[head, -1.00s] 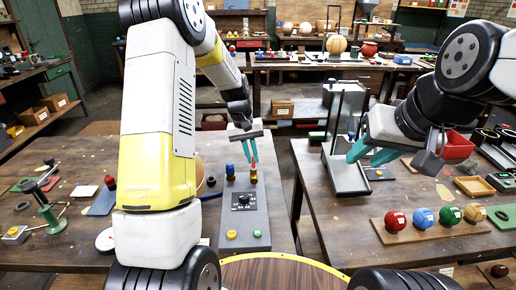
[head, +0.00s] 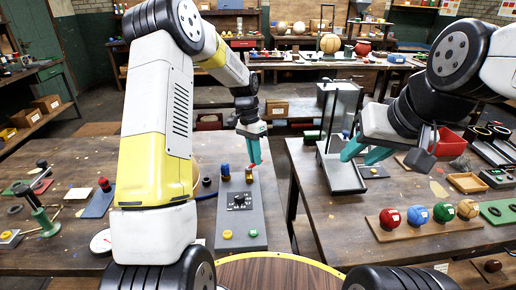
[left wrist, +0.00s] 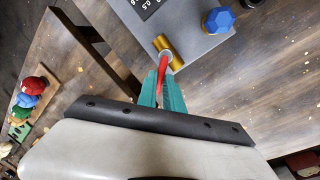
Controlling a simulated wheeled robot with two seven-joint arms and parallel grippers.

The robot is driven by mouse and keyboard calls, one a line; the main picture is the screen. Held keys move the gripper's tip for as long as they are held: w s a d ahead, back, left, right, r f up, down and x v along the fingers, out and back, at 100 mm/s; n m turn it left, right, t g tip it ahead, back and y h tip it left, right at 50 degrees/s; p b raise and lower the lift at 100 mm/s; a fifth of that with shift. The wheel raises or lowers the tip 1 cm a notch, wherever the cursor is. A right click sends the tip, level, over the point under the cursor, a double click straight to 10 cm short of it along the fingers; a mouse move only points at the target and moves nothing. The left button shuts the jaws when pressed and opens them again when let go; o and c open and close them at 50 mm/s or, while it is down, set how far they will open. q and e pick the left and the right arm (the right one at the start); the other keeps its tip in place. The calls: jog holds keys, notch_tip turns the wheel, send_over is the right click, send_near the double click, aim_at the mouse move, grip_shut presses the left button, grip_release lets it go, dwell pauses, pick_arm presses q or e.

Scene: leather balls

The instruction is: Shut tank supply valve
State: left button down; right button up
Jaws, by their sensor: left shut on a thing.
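A grey control panel (head: 239,215) lies on the left table. At its far end stands a small brass valve (head: 249,177) with a red lever. My left gripper (head: 255,160) is just above the valve. In the left wrist view, its teal fingers (left wrist: 161,88) are shut on the red lever (left wrist: 162,70), which leads from the brass body (left wrist: 171,48). The fingers hide part of the lever. My right gripper (head: 364,154) is open and empty by the glass-walled stand on the right table.
Beside the valve is a blue knob (head: 225,171). The panel also bears a black dial (head: 239,199), a yellow button (head: 227,234) and a green button (head: 253,233). Coloured balls on a wooden board (head: 428,229) sit on the right table. A gap separates the tables.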

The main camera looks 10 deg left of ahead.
pick_arm(q)
jog(key=m, duration=0.3)
jog(key=s+d+m, duration=0.1)
jog(key=shift+g+y, duration=0.3)
jog(key=shift+s+d+m+y, duration=0.1)
jog(key=shift+s+m+y, duration=0.1)
jog(key=shift+m, duration=0.65)
jog(key=shift+s+d+m+y, duration=0.1)
jog(key=shift+s+m, duration=0.05)
jog(key=shift+m, duration=0.7)
jog(key=c, duration=1.5)
grip_release()
jog(key=r, duration=0.3)
jog(key=w+r, duration=0.1)
jog(key=r, duration=0.2)
jog(key=shift+w+a+r, duration=0.1)
jog(key=shift+w+r, duration=0.05)
jog(key=shift+r, duration=0.7)
